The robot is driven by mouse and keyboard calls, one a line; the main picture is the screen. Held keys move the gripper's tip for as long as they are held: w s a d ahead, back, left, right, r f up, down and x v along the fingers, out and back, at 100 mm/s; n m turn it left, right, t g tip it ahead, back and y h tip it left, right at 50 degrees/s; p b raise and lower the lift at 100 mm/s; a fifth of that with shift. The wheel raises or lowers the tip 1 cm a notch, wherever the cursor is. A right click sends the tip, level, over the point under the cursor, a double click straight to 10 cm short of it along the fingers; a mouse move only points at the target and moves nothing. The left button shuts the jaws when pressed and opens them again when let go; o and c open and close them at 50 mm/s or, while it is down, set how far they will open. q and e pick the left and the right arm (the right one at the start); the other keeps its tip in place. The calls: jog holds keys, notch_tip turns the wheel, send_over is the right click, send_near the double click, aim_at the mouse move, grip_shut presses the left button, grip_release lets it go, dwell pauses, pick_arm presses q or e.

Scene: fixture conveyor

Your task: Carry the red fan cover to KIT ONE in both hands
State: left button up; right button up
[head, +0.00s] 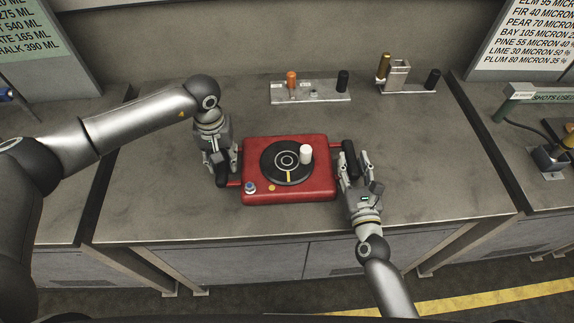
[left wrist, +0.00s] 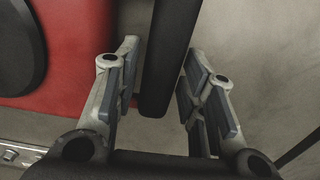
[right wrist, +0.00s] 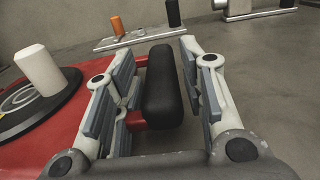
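The red fan cover (head: 316,183) is a red box with a black round disc, a white knob and black side handles on red posts. It sits on the grey bench. My left gripper (head: 223,172) is at its left handle. In the left wrist view that black handle (left wrist: 167,60) lies between the spread fingers. My right gripper (head: 355,158) is at the right handle. In the right wrist view that handle (right wrist: 159,95) lies between the spread fingers, with a gap on its left side. I see no KIT ONE label.
Behind the cover stands a grey fixture (head: 310,98) with an orange peg and a black peg. A second fixture (head: 408,89) with brass and black pegs stands at the back right. The bench front is clear. A separate bench (head: 535,190) is at the right, across a gap.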

pick_arm(q)
jog(key=shift+f, duration=0.55)
pick_arm(e)
jog(key=shift+w, duration=0.55)
pick_arm(q)
jog(key=shift+s, duration=0.1)
jog(key=shift+c, duration=0.5)
pick_arm(e)
jog(key=shift+c, duration=0.5)
pick_arm(q)
grip_shut()
pick_arm(e)
grip_shut()
jog(key=shift+r, duration=0.1)
